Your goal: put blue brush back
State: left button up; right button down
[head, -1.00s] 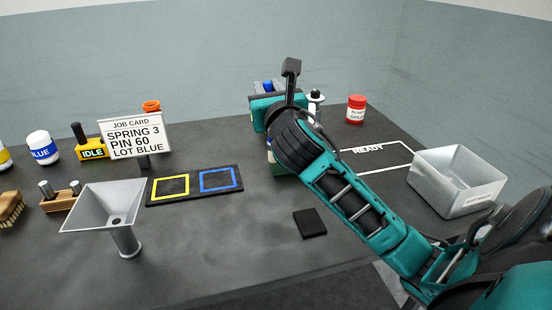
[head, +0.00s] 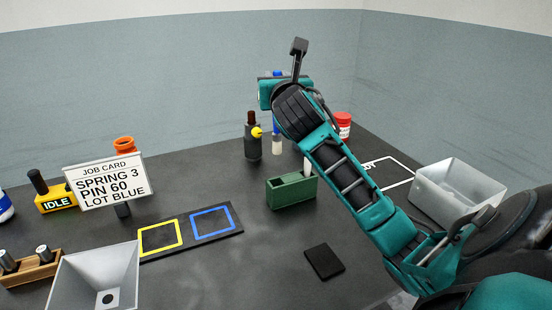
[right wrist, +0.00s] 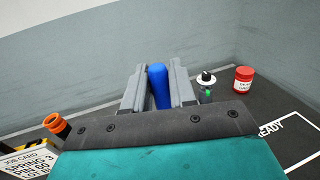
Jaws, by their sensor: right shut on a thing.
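My right gripper (head: 277,100) is mostly hidden behind its own wrist in the head view. It is shut on the blue brush (head: 277,131), which hangs upright with a pale tip at its lower end. In the right wrist view the brush's blue handle (right wrist: 159,86) stands between the two grey fingers. A green slotted block (head: 291,190) stands on the table, nearer than the brush in the head view, with a pale piece (head: 307,168) at its right end. The brush tip is apart from the block. My left gripper is not in view.
A dark bottle with a yellow knob (head: 253,140) stands left of the brush. A red jar (head: 342,125) and grey bin (head: 455,192) are at right. The job card (head: 105,181), a framed black mat (head: 190,232) and grey funnel (head: 95,275) are at left. A black pad (head: 324,262) lies in front.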

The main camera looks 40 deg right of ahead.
aim_at(277, 146)
notch_tip(277, 146, down, 12)
jog(key=shift+r, duration=0.1)
jog(key=shift+f+b, duration=0.45)
jog(key=shift+f, duration=1.4)
jog(key=shift+f, duration=0.2)
jog(key=c, duration=0.9)
grip_release()
jog(key=shift+r, duration=0.25)
jog(key=v, duration=1.2)
jog(key=shift+f, duration=0.1)
